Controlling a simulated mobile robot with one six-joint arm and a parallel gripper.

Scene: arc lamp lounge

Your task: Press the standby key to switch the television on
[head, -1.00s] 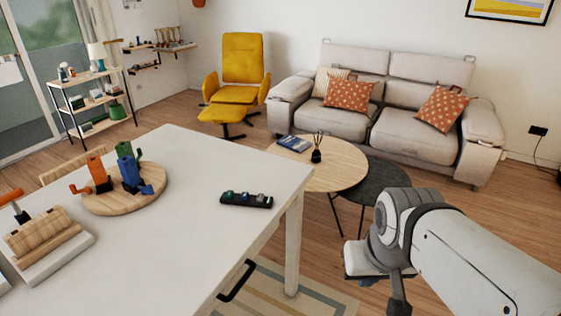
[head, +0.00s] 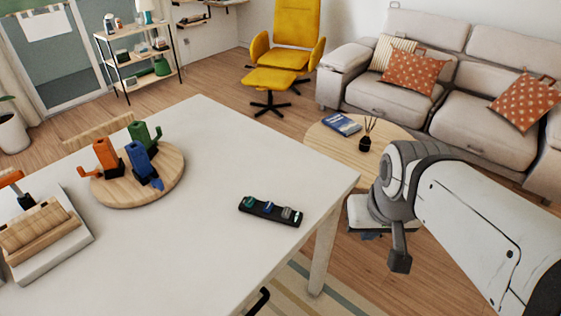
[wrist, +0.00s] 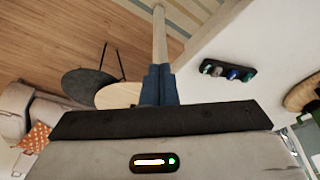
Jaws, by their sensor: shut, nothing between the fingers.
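A slim black key strip (head: 270,212) with several small coloured keys lies on the white table (head: 215,255), near its right edge. It also shows in the wrist view (wrist: 244,75), right of my fingers and apart from them. I cannot tell which key is the standby key. No television is in view. My gripper (wrist: 158,84) has its dark blue fingers together with nothing between them. In the head view it is mostly hidden by my arm, beyond the table's right edge.
A round wooden board (head: 172,183) holds orange, blue and green blocky figures. A wooden item on a white base (head: 50,240) stands at the left. A low round table (head: 330,148) stands beyond the table edge. The tabletop around the strip is clear.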

